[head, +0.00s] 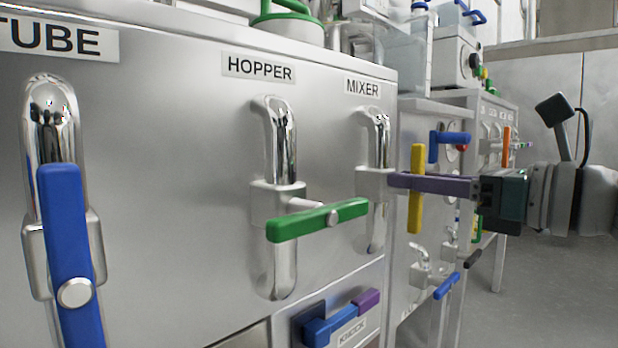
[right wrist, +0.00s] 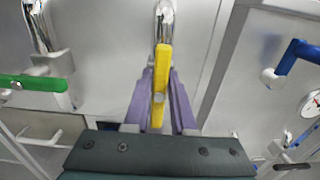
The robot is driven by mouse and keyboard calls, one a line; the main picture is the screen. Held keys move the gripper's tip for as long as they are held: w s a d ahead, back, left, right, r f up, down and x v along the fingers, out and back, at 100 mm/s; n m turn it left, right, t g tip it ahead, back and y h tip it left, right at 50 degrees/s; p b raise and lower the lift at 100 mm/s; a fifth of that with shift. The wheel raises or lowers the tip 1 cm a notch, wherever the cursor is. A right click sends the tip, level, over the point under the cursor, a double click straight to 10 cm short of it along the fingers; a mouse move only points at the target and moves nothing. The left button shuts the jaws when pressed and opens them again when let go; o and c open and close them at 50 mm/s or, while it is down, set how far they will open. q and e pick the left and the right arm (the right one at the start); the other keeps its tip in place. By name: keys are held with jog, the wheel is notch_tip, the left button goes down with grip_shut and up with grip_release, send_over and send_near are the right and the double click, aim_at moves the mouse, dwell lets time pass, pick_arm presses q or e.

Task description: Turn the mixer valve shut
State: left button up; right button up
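The mixer valve is a chrome pipe (head: 378,135) under the MIXER label (head: 362,88), with a yellow bar handle (head: 416,215) that stands upright, along the pipe. In the right wrist view the yellow handle (right wrist: 162,62) runs nearly vertical, tilted slightly. My right gripper (head: 405,182) comes in from the right; its purple fingers lie on either side of the handle around its middle, with no clear gap seen. The fingertips reach past the handle towards the pipe. My left gripper is out of view.
To the left is the hopper valve with a green handle (head: 318,220) lying crosswise, and the tube valve with a blue handle (head: 68,250). Below is a blue and purple latch handle (head: 340,318). A blue handle (right wrist: 290,62) sticks out on the neighbouring panel to the right.

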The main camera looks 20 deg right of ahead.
grip_shut()
jog(key=m+p, duration=0.1)
jog(key=m, duration=0.1)
jog(key=m+p, duration=0.1)
jog(key=p, duration=0.1)
jog(key=shift+w+d+r+m, duration=0.1)
jog(key=shift+d+r+m, duration=0.1)
jog(key=shift+m, duration=0.2)
jog(key=m+p, duration=0.3)
jog(key=m, duration=0.1)
jog(key=shift+d+f, duration=0.15)
jog(key=shift+w+d+f+m+p, duration=0.1)
jog(key=shift+f+m+p, duration=0.1)
jog(key=shift+m+p, duration=1.15)
jog(key=shift+s+f+m+p, duration=0.15)
jog(key=shift+m+p, duration=0.5)
jog(key=shift+m, duration=1.25)
jog(key=shift+w+d+f+m+p, duration=0.1)
jog(key=shift+w+f+m+p, duration=0.1)
jog(key=shift+m+p, duration=1.15)
jog(key=shift+m, duration=0.6)
